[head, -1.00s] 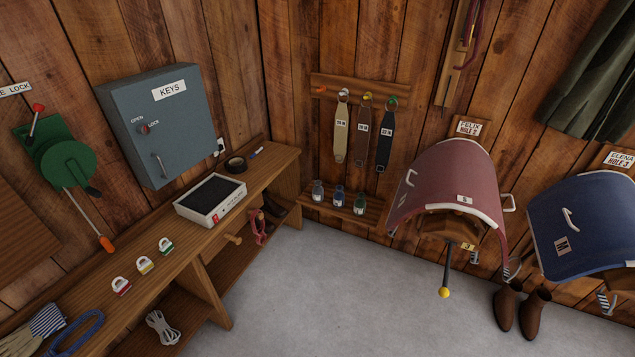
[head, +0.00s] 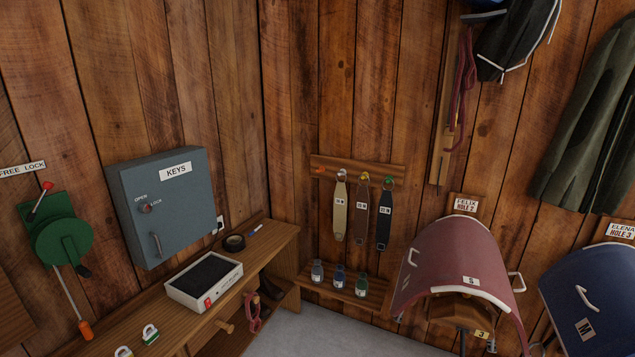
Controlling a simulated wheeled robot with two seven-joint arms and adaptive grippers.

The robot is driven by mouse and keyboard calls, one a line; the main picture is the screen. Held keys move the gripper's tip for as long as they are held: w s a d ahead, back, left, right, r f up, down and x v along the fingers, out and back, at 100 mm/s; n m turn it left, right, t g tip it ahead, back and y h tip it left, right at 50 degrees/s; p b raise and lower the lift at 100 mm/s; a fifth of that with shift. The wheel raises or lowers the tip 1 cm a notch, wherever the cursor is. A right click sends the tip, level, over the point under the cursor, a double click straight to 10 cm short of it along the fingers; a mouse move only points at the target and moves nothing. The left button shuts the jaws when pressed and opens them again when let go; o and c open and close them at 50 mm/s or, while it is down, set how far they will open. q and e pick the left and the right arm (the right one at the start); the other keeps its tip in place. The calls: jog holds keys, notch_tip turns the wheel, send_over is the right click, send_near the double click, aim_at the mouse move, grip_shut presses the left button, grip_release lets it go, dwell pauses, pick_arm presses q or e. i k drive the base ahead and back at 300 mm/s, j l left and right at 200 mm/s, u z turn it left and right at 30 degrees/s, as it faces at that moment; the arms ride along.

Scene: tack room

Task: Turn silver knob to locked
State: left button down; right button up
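The small silver knob (head: 146,208) sits on the front of the grey-blue key cabinet (head: 190,205), on the left wall. The word OPEN is printed above left of the knob and LOCK to its right. The knob has a reddish mark, but it is too small to tell exactly which way it points. A bar handle (head: 156,244) is lower on the same door, which looks closed. Neither of my grippers is in view, and nothing touches the knob.
A wooden bench (head: 270,242) runs below the cabinet, with a white-rimmed tray (head: 205,302) and a tape roll (head: 234,243). A green winch-like device (head: 62,235) with levers is on the wall left of the cabinet. The space before the cabinet door looks clear.

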aim_at(144, 208)
jog(key=u, duration=1.25)
